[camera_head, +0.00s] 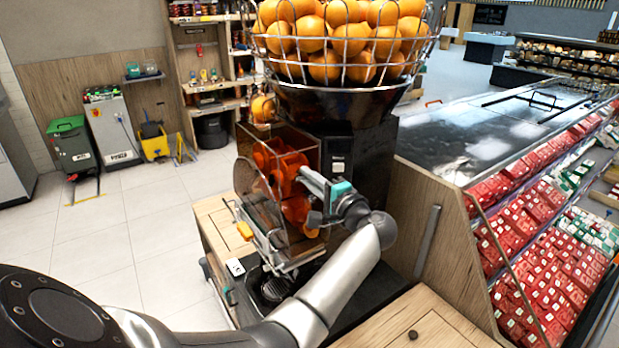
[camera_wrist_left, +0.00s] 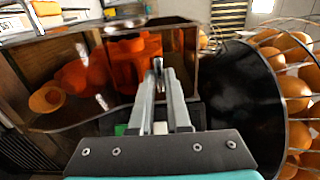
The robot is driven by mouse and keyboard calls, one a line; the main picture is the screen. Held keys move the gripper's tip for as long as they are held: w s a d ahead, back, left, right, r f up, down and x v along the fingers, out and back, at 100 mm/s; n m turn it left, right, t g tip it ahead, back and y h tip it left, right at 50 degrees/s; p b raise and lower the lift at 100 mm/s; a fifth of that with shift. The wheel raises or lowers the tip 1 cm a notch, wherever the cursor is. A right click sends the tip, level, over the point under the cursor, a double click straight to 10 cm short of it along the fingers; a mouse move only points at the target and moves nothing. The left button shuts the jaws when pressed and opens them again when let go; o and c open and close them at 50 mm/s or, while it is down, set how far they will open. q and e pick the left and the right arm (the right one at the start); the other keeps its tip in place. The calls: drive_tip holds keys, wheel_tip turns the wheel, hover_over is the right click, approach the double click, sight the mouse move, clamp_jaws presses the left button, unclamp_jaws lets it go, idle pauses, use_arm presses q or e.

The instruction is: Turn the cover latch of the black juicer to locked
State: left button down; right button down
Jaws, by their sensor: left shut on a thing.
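The black juicer (camera_head: 365,150) stands in the middle of the head view, with orange pressing parts (camera_head: 282,165) behind a clear cover (camera_head: 257,200). The cover also shows in the left wrist view (camera_wrist_left: 75,75). My left gripper (camera_head: 306,178) reaches in from the right side of the cover. In the left wrist view its two fingers (camera_wrist_left: 159,78) are closed together around a small metal latch (camera_wrist_left: 158,63) at the cover. The fingers hide most of the latch, so I cannot tell how far it is turned. My right gripper is not in view.
A wire basket of oranges (camera_head: 340,42) sits on top of the juicer. A wooden counter (camera_head: 440,325) and a glass-topped display case (camera_head: 500,125) with red packs stand on the right. Tiled floor (camera_head: 150,250) is clear on the left.

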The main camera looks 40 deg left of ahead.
use_arm(q)
drive_tip(key=shift+f, duration=0.1)
drive_tip(key=c, duration=0.9)
unclamp_jaws()
drive_tip(key=shift+d, duration=0.15)
drive_tip(key=b+v, duration=0.4)
drive_tip(key=v, duration=1.1)
drive_tip(key=shift+s, duration=0.1)
